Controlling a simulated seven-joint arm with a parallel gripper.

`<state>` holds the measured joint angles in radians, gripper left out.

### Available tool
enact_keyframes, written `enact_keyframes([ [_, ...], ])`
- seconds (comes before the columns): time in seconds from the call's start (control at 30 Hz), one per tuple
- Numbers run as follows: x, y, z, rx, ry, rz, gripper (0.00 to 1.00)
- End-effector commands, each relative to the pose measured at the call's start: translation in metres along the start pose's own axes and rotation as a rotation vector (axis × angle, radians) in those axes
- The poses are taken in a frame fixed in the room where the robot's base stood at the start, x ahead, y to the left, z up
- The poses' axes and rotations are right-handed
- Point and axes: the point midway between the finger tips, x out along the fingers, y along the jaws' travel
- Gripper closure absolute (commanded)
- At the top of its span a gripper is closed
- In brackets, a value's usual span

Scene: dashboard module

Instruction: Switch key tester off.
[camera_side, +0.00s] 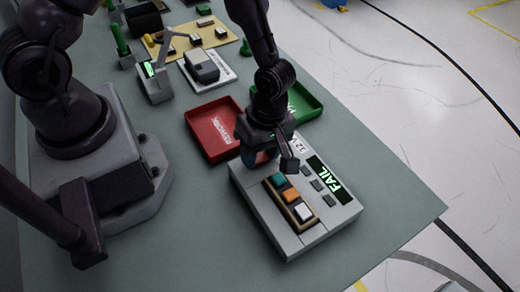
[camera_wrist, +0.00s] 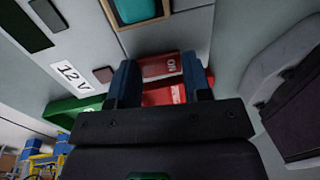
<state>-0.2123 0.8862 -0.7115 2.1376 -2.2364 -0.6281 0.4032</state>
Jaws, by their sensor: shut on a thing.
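The key tester (camera_side: 282,228) is a grey box in the side view with a lit "FAIL" display (camera_side: 326,178) and teal, orange and white keys (camera_side: 290,195) in a framed strip. My gripper (camera_side: 262,158) is down at the tester's far left end. In the wrist view my gripper (camera_wrist: 160,82) has its two dark fingers on either side of a red switch (camera_wrist: 160,66) marked "ON", shut on it. The fingers and arm hide the switch in the side view. The wrist view also shows the teal key (camera_wrist: 137,10) and a "12 V" label (camera_wrist: 76,77).
A red tray (camera_side: 205,118) marked "REWORK" and a green tray (camera_side: 312,108) stand just behind the tester, close to my gripper. A white-based grey device (camera_side: 205,68) and a yellow board (camera_side: 188,38) lie farther back. The table's front right is clear.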

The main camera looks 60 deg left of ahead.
Motion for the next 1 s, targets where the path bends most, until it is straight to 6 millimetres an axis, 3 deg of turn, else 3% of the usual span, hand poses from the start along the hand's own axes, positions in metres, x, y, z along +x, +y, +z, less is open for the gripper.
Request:
enact_keyframes([
  [0.73, -0.0006, -0.0014, -0.0003, 0.0, 0.005, -0.003, 0.79],
  [0.77, -0.0006, -0.0014, -0.0004, 0.001, 0.005, -0.003, 0.51],
  [0.8, -0.0005, -0.0013, -0.0004, 0.001, 0.005, -0.002, 0.45],
  [1.0, -0.0004, -0.0005, -0.0002, 0.0, 0.002, 0.0, 0.45],
])
